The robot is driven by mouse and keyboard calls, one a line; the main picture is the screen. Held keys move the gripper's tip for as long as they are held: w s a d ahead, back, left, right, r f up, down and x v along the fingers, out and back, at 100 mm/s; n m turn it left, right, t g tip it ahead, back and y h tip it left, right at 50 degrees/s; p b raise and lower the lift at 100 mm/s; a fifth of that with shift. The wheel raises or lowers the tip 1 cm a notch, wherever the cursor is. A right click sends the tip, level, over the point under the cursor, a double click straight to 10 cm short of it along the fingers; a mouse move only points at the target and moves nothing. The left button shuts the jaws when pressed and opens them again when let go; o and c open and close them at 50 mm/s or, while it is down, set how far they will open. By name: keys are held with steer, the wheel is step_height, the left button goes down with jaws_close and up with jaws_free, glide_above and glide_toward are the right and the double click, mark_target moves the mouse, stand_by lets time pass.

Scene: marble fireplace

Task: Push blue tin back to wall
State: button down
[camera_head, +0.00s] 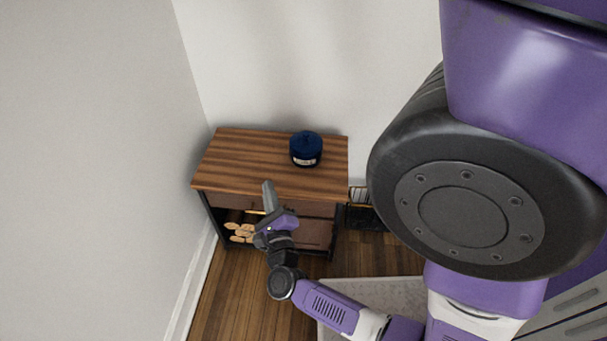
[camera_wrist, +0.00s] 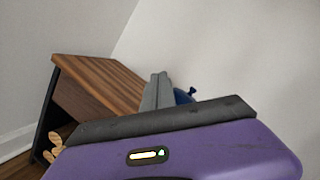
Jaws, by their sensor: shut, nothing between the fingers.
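The blue tin (camera_head: 306,149) is dark blue and round, with a knob on its lid and a pale label low on its front. It stands upright on the right half of the wooden cabinet top (camera_head: 245,155), near the back wall. My gripper (camera_head: 268,190) is shut and empty over the front edge of the cabinet top, in front and to the left of the tin, apart from it. In the wrist view the gripper fingers (camera_wrist: 157,88) hide part of the tin, and only a bit of blue (camera_wrist: 184,96) shows to their right.
White walls (camera_head: 290,65) meet at the corner behind and left of the cabinet. Small light wooden pieces (camera_head: 240,232) sit on its open lower shelf. A black and gold rack (camera_head: 360,207) stands to its right. The cabinet top's left half is bare.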

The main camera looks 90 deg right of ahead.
steer(key=s+d+f+m+g, duration=0.2)
steer(key=s+f+m+g, duration=0.25)
steer(key=m, duration=0.35)
steer(key=m+g+y+b, duration=0.1)
steer(key=m+g, duration=0.1)
steer(key=m, duration=0.3)
glide_toward(304, 161)
steer(key=d, duration=0.6)
steer(key=shift+s+d+r, duration=0.3)
steer(key=shift+s+d, duration=0.05)
steer(key=shift+d, duration=0.05)
steer(key=d+b, duration=0.1)
steer(key=d, duration=0.1)
steer(key=d+b, duration=0.2)
steer(key=d, duration=0.1)
steer(key=shift+s+d+f, duration=0.15)
steer(key=shift+s+d, duration=0.15)
steer(key=shift+d, duration=0.45)
steer(key=shift+a, duration=0.15)
